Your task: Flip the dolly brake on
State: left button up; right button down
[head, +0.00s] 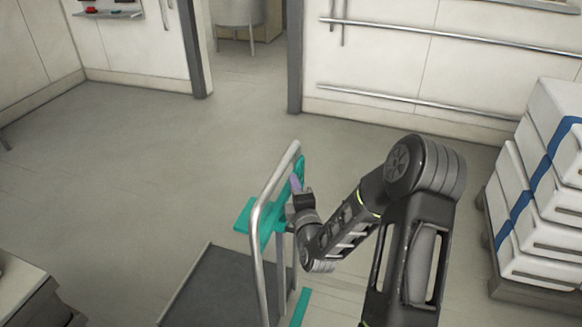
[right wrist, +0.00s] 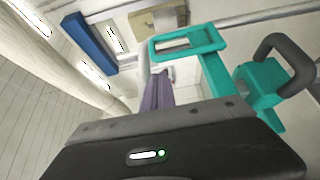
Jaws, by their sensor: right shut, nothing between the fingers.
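The dolly has a dark flat deck (head: 215,280) and an upright bent metal handle (head: 262,200). Teal parts (head: 245,216) are fixed on the handle. In the right wrist view a teal frame with an opening (right wrist: 215,38) and a teal block (right wrist: 258,78) with a dark curved bar (right wrist: 268,44) are close by. I cannot tell for sure which part is the brake or how it is set. My right gripper (head: 296,184) is beside the handle, at its upper part. Its purple fingers (right wrist: 157,92) are shut and empty, left of the teal block in the wrist view. My left gripper is not in view.
White stacked boxes with blue straps (head: 545,190) stand on the right. A pale cabinet corner (head: 20,285) is at the lower left. A wall with metal rails (head: 430,40) runs along the back, beside a doorway. The floor left of the dolly is clear.

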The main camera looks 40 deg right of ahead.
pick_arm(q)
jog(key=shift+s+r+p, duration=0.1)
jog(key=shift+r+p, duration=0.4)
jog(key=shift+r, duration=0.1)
pick_arm(e)
jog(key=x, duration=0.4)
jog(key=shift+w, duration=0.2)
